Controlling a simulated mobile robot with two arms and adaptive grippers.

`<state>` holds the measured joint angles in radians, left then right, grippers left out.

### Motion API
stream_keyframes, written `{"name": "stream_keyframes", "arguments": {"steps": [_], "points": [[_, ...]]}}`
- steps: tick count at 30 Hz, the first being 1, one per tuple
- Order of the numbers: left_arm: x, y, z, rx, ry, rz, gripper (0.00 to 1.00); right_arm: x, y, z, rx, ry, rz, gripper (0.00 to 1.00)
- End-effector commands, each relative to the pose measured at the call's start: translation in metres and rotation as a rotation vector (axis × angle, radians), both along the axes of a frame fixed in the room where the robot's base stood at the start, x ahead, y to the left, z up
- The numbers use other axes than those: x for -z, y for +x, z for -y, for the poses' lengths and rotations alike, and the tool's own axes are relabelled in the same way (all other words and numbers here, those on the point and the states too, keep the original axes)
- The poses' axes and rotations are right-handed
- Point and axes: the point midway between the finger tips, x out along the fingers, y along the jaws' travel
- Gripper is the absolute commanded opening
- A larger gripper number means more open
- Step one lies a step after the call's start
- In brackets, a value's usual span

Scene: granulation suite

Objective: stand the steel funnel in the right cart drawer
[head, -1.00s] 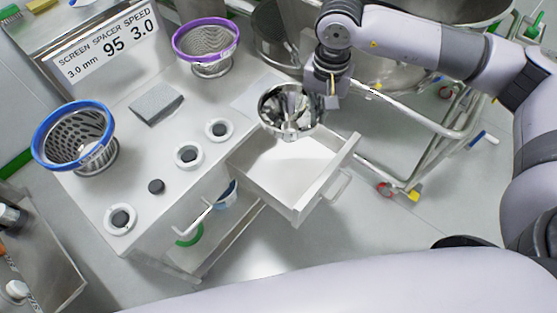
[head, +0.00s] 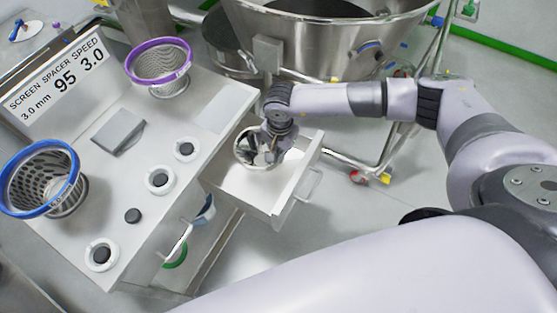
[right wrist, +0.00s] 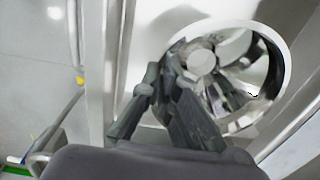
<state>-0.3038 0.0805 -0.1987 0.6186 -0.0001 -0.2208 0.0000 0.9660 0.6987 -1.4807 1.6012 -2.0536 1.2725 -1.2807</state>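The steel funnel (head: 246,150) is a shiny, wide-rimmed cone at the back of the open right cart drawer (head: 296,192). In the right wrist view the funnel (right wrist: 262,72) shows its round mouth and mirror-like inside. My right gripper (head: 272,146) is at the funnel's rim on the right side and appears shut on its wall. In the right wrist view its dark fingers (right wrist: 165,75) overlap the rim's left edge. I cannot tell whether the funnel's lower end touches the drawer floor. My left gripper is not in view.
The cart top (head: 205,105) holds a purple-rimmed screen (head: 160,66), a blue-rimmed screen (head: 42,178), a grey pad (head: 118,132) and several spacers. The drawer handle (head: 309,186) sticks out right. A steel bowl (head: 330,45) on a tubular frame stands behind my right arm.

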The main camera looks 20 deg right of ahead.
Motion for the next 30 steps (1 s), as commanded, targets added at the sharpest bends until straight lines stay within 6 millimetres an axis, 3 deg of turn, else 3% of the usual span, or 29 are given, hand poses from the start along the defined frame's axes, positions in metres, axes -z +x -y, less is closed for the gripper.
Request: {"name": "stream_keyframes", "arguments": {"steps": [12,25,30], "points": [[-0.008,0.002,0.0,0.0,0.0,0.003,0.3,0.044,0.0,0.0,-0.001,0.0,0.0,0.0],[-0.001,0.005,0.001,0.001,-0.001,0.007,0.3,0.051,0.0,0.0,-0.001,0.0,0.001,0.0],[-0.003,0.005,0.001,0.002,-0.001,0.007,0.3,0.05,0.0,0.0,-0.001,-0.001,0.001,0.12]]}}
